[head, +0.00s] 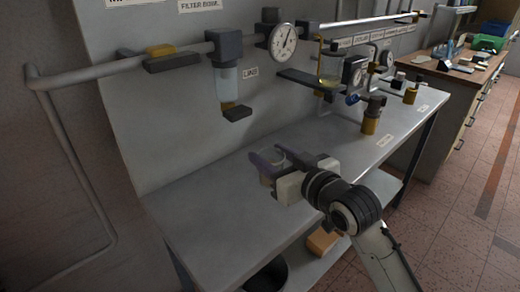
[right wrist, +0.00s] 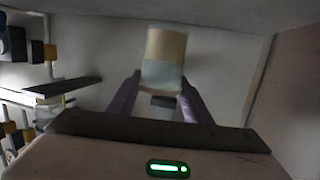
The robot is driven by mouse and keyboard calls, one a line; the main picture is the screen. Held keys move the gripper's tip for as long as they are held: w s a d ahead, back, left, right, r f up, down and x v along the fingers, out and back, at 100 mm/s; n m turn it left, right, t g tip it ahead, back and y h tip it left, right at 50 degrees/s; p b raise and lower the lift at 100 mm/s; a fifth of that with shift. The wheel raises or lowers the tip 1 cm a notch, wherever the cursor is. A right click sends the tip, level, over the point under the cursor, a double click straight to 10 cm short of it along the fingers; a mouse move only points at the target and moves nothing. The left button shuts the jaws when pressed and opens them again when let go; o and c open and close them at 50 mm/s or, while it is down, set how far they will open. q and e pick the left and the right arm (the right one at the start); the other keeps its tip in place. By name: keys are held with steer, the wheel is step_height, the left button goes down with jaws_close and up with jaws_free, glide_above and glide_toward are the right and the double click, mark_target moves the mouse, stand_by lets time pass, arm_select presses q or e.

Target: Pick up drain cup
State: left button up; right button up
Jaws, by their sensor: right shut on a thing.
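The drain cup (right wrist: 165,48) is a small, pale translucent cup. In the right wrist view it sits between the two purple fingers of my right gripper (right wrist: 161,82), its upper part beige and its lower part bluish. In the head view my right gripper (head: 281,157) is over the grey bench, shut on the cup (head: 267,179); the gripper hides part of it. I cannot tell the exact gap between cup and bench. My left gripper is not in view.
A filter bowl (head: 226,84) with a dark block (head: 237,113) below hangs on the wall panel. A dark shelf (head: 308,80) and gauges (head: 283,41) are to its right. Brass fittings (head: 373,115) stand on the bench (head: 225,185). The bench's left part is clear.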

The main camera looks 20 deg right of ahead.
mark_target(281, 164)
steer(key=shift+s+d, duration=0.3)
steer(key=shift+s, duration=0.45)
steer(key=shift+s+d, duration=0.35)
steer(key=shift+s, duration=0.4)
steer(key=shift+s+d, duration=0.3)
steer(key=shift+s, duration=0.45)
steer(key=shift+s, duration=0.15)
